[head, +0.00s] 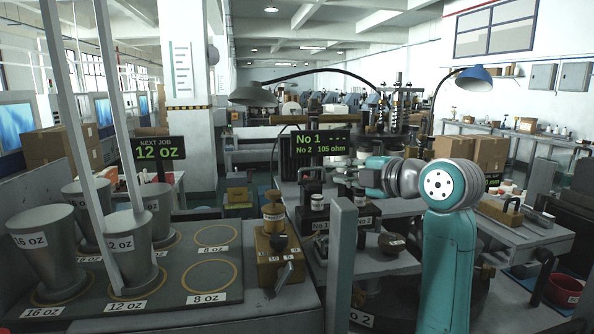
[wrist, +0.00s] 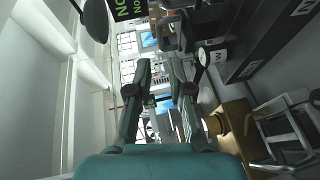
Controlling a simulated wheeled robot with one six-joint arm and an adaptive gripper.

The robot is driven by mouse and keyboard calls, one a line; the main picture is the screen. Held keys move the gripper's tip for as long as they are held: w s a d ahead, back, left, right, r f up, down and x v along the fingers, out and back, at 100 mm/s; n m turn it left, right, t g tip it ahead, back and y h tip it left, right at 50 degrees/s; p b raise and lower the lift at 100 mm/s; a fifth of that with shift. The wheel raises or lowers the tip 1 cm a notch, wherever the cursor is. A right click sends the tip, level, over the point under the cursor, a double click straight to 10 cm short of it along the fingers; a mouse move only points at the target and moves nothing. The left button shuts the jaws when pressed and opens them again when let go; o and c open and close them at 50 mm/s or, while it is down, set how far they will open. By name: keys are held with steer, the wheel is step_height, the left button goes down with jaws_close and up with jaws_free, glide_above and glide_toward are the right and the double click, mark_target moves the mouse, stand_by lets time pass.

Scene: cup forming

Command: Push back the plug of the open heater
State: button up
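The dark display (head: 321,144) reads "No 1 - - -" and "No 2 105 ohm"; part of it shows turned sideways in the wrist view (wrist: 127,9). Below it stand dark units on a grey stand, with labels No 1 (head: 320,226) and No 2 (head: 364,220). A small pale round part (head: 317,201) sits above the No 1 label. I cannot make out which part is the plug or whether it is seated. My gripper (wrist: 161,72) is open and empty in the wrist view, its two fingers apart. In the head view I cannot make it out clearly beyond my teal arm.
Grey tapered cups (head: 47,248) stand on the size-marked tray (head: 192,318) at the left. A wooden block (head: 280,262) with a brass piece is left of the stand. Upright posts and a lamp (head: 254,95) stand nearby. Cardboard boxes (head: 490,153) lie behind my arm.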

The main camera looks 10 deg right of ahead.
mark_target(314, 169)
steer(key=x, duration=1)
jaws_close()
